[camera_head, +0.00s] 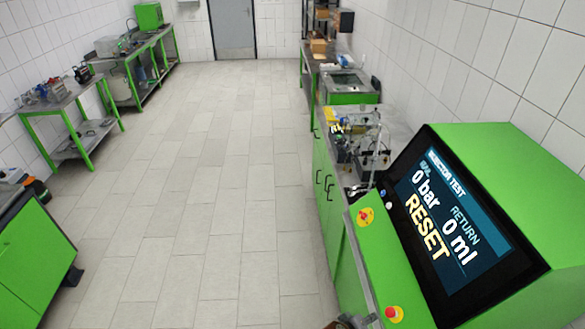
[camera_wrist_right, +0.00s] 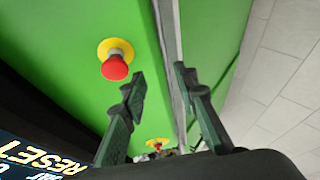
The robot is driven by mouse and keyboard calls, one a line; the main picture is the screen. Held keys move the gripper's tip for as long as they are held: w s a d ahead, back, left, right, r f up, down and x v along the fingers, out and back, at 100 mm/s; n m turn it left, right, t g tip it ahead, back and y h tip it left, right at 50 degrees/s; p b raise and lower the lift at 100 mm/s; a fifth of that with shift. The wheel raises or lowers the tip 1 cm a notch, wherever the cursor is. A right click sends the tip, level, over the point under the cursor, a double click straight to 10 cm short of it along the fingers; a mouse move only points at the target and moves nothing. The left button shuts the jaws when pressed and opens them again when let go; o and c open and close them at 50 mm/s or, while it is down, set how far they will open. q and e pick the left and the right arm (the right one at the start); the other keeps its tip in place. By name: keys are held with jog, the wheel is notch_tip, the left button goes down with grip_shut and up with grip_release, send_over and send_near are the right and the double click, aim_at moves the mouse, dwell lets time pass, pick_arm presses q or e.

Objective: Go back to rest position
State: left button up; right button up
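My right gripper (camera_wrist_right: 160,82) is open and empty in the right wrist view, its two dark fingers well apart. It is in front of the green testbench panel (camera_wrist_right: 75,25), near a red emergency button on a yellow base (camera_wrist_right: 116,66). The button is beside the left finger in the picture, and I see no contact. A small part at the bottom edge of the head view may belong to my right gripper, but it is cut off. My left gripper is not in view.
The testbench screen (camera_head: 445,215) reads 0 bar, 0 ml and RESET. Another red button (camera_head: 365,216) sits on the panel's far end. A green-fronted bench (camera_head: 330,185) continues along the right wall. The tiled floor (camera_head: 205,190) is clear. A green cabinet (camera_head: 32,255) stands at left.

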jog(key=s+f+n+g+y+b, duration=0.1)
jog(key=s+f+y+b, duration=0.3)
jog(key=f, duration=0.9)
jog(key=s+d+f+g+h+b, duration=0.15)
jog(key=s+f, duration=0.45)
jog(key=f, duration=0.7)
jog(key=s+a+f+n+g+y+b, duration=0.15)
jog(key=s+f+b, duration=0.3)
jog(key=f, duration=0.95)
pick_arm(q)
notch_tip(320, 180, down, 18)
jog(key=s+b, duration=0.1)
jog(key=b, duration=0.7)
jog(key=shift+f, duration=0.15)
pick_arm(e)
jog(key=s+d+f+m+y, duration=0.1)
jog(key=s+d+f, duration=0.3)
jog(key=s+f, duration=0.7)
jog(key=s+d+f+m+g+y, duration=0.1)
jog(key=s+d+f+m+y, duration=0.1)
jog(key=s+f, duration=0.9)
jog(key=s+d+m, duration=0.1)
jog(key=s+m, duration=0.1)
jog(key=s, duration=0.5)
jog(key=shift+s+d+f, duration=0.3)
jog(key=shift+d+f, duration=0.05)
jog(key=shift+d, duration=0.05)
